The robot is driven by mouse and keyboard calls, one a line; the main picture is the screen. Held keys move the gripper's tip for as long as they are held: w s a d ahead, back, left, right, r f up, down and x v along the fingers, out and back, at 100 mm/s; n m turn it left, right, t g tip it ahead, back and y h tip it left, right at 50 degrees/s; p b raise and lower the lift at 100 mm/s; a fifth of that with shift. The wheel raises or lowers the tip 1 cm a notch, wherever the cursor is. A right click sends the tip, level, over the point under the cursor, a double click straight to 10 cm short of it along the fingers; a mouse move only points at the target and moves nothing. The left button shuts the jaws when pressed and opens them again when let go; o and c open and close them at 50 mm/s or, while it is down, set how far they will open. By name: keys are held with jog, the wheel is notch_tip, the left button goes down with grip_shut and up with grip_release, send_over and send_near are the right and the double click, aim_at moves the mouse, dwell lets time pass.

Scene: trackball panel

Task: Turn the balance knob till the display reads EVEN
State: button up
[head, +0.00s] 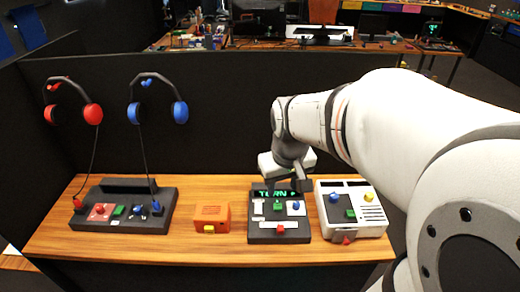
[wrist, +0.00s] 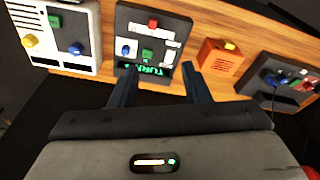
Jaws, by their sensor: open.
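A dark panel (head: 264,234) on the table has a small display (head: 273,194) with green letters that look like TURN and a mark after them. The panel carries a green knob (head: 278,205), a blue knob (head: 296,205) and a red knob (head: 280,228). I cannot read which one is the balance knob. The panel also shows in the wrist view (wrist: 129,28), with its display (wrist: 143,69) nearest me. My gripper (wrist: 160,72) is open and empty, its two fingers apart by the display end. In the head view my gripper (head: 285,184) hangs over the panel's back edge.
A white panel (head: 348,225) stands close on the right, with blue, yellow, green and red controls. An orange box (head: 211,213) and a dark headphone panel (head: 95,190) are to the left. Red headphones (head: 92,113) and blue headphones (head: 180,112) hang on the dark back wall.

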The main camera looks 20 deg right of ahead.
jog(key=w+d+f+g+b, duration=0.1)
jog(key=w+d+f+b, duration=0.1)
jog(key=w+d+f, duration=0.5)
jog(key=n+g, duration=0.1)
send_over(297, 203)
jog(key=f, duration=0.8)
jog(key=shift+s+a, duration=0.1)
jog(key=shift+a, duration=0.1)
jog(key=shift+d+f, duration=0.1)
jog(key=shift+f, duration=0.2)
notch_tip(297, 203, down, 8)
jog(key=shift+r, duration=0.25)
jog(key=shift+c, duration=0.4)
grip_shut()
